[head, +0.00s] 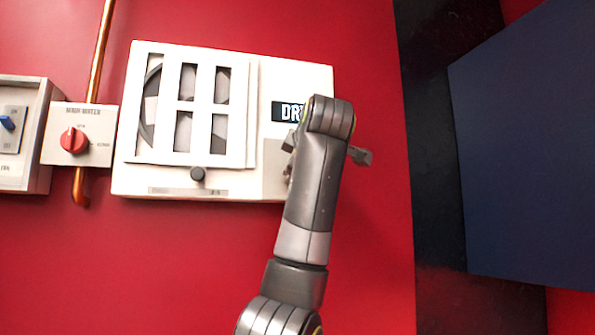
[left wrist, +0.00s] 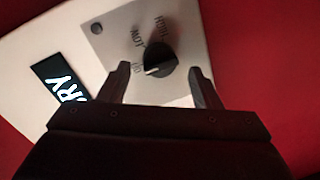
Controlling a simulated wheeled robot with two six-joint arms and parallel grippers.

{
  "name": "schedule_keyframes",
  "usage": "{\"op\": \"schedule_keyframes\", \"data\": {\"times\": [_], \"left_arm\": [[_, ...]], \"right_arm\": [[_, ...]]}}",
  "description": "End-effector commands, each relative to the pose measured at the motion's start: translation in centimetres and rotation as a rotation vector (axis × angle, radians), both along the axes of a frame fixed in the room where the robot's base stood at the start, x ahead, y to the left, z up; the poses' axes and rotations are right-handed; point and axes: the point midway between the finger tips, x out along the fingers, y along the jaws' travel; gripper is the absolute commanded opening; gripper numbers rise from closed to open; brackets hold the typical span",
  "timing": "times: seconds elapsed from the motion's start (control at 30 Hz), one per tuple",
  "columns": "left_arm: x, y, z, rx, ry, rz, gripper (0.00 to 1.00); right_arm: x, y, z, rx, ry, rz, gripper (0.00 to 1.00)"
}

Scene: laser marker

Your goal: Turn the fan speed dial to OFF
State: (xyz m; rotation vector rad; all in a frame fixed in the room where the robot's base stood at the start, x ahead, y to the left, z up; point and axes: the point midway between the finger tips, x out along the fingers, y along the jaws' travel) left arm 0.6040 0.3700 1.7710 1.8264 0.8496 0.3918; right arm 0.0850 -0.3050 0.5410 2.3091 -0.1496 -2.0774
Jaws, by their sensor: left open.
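The fan speed dial (left wrist: 160,58) is a round black knob on a grey plate (left wrist: 115,28), seen in the left wrist view. Its white pointer line is directed lower left, close to a partly hidden label that seems to begin with O. LOW and HIGH are printed around the knob's upper side. My left gripper (left wrist: 160,71) is open, with one finger on each side of the knob; contact cannot be told. In the head view my left arm hides the dial, and only part of its plate (head: 275,182) shows. My right gripper is not in view.
The white fan panel (head: 228,188) has a slatted window, a small dark knob (head: 198,174) and a black display (head: 285,111). Left of it are a red valve knob (head: 74,140), a copper pipe (head: 100,50) and a blue switch (head: 7,122). A dark blue panel (head: 530,150) stands at right.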

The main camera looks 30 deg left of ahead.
Motion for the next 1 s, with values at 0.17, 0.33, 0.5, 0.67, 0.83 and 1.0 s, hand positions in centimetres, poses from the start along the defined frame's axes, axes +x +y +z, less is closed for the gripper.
{"op": "schedule_keyframes", "data": {"times": [0.17,0.33,0.5,0.67,0.83,1.0], "left_arm": [[-3.0,-3.2,0.0,0.001,-0.006,-0.004,0.58],[-6.0,-6.2,0.6,0.002,-0.005,-0.004,0.58],[-8.5,-8.8,1.2,0.002,-0.005,-0.004,0.58],[-10.0,-10.3,1.6,0.001,-0.003,-0.002,0.58],[-10.6,-10.9,1.7,0.0,-0.003,-0.001,0.58],[-10.7,-10.9,1.8,0.0,-0.003,-0.001,0.58]], "right_arm": [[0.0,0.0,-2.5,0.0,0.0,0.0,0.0],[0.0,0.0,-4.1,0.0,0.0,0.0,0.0],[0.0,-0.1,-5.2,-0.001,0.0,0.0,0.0],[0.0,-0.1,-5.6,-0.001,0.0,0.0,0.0],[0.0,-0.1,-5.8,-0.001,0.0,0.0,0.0],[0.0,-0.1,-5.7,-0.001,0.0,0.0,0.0]]}}
